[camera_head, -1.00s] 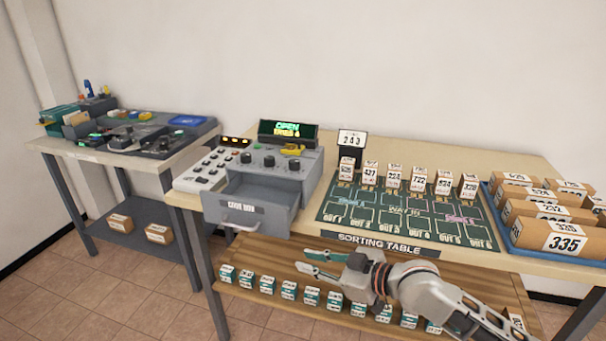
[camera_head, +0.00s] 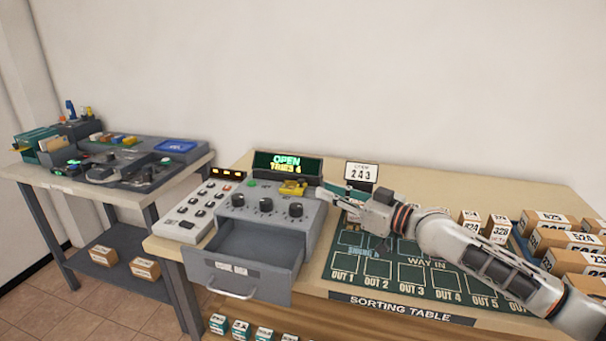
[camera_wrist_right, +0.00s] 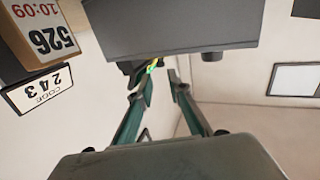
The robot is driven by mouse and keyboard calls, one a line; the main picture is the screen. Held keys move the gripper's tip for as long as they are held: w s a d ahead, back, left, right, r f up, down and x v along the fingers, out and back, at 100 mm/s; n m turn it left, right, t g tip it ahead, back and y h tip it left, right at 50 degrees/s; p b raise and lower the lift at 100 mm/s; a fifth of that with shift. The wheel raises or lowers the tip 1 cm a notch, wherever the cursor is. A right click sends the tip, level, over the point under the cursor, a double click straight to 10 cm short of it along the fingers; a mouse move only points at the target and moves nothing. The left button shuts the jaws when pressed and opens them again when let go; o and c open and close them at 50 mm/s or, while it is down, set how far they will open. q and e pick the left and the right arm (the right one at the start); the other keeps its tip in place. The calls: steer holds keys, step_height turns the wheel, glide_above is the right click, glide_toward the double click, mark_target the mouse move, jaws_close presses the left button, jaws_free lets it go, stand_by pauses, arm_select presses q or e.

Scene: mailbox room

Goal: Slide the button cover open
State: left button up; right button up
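A yellow part (camera_head: 292,188), which looks like the button cover, sits on top of the grey control box (camera_head: 225,213), at its back right. A green button (camera_head: 251,183) shows further left on the same top. My right gripper (camera_head: 328,196) is just right of the box, its fingers pointing left toward the yellow part. In the right wrist view my right gripper (camera_wrist_right: 156,82) has its fingers apart, with the box (camera_wrist_right: 180,25) just beyond. A small yellow-green bit (camera_wrist_right: 153,66) shows near the fingertips; contact cannot be told. My left gripper is out of view.
The box's drawer (camera_head: 235,285) is pulled open in front. A display reading OPEN (camera_head: 286,163) stands behind the box, a code sign (camera_head: 361,172) right of it. Numbered blocks (camera_head: 496,229) and cartons (camera_head: 565,240) stand right.

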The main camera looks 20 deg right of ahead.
mark_target(303, 181)
steer(key=x, duration=0.7)
steer(key=shift+w+a+r, duration=0.2)
steer(key=shift+w+a, duration=0.1)
jaws_close()
